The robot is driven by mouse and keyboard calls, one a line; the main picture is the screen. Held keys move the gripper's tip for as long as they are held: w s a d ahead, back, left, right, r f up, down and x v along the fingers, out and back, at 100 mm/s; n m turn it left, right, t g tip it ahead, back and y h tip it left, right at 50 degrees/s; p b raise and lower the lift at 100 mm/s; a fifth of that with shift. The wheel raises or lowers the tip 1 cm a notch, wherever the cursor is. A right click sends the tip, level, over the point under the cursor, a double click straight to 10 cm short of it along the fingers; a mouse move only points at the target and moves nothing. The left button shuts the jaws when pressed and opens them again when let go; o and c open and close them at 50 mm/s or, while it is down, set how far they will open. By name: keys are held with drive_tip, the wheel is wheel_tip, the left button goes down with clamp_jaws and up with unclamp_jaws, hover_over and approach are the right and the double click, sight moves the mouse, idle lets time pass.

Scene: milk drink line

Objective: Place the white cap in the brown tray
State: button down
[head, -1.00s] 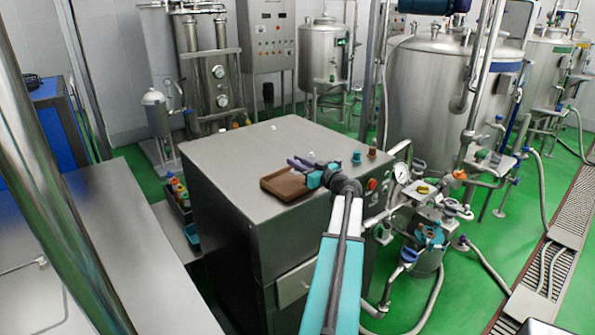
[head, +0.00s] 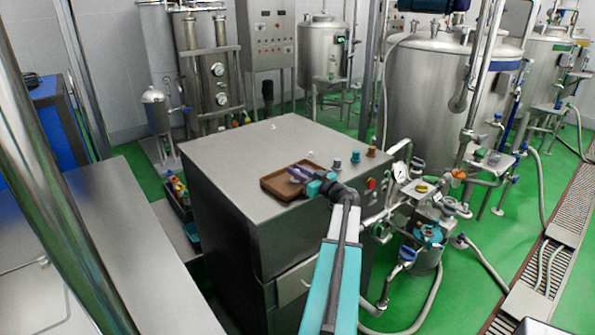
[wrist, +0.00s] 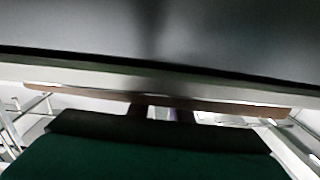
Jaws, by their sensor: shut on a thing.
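The brown tray (head: 272,187) lies on top of the steel cabinet, near its front edge. In the wrist view a pale patch (wrist: 167,114) shows between the dark fingers, too small to make out clearly. A brown strip across the wrist view looks like the tray's edge (wrist: 75,93). I cannot tell whether the held thing touches the tray floor.
The cabinet's back left is clear. Pipes and a gauge stand at the right.

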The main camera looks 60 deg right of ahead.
drive_tip(key=c, duration=1.6)
unclamp_jaws()
drive_tip(key=shift+r, duration=0.1)
drive_tip(key=b+v, duration=0.4)
drive_tip(key=v, duration=0.8)
